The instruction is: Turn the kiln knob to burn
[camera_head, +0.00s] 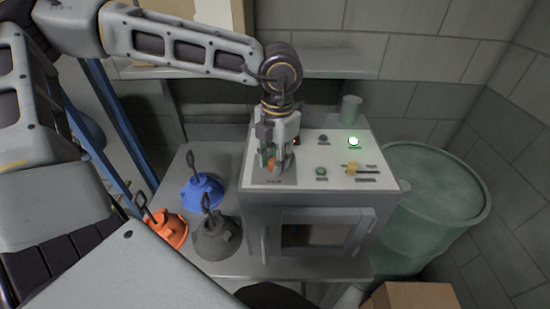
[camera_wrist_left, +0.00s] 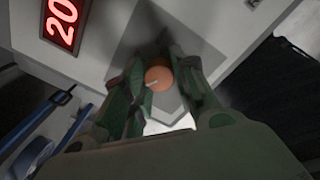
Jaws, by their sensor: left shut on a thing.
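The kiln (camera_head: 256,210) is a grey box with a light sloping control panel on top and a windowed door in front. Its round orange knob (camera_head: 271,163) is at the panel's left side, partly hidden by my gripper. My left gripper (camera_head: 277,160) points down at the panel and is shut on the knob. In the left wrist view the knob (camera_wrist_left: 158,78), with a pale pointer mark toward the lower left, sits between the fingers (camera_wrist_left: 160,85). A "burn" label cannot be made out. My right gripper is not in view.
A red display (camera_wrist_left: 63,22) reads 20. A green drum (camera_head: 435,205) stands right.

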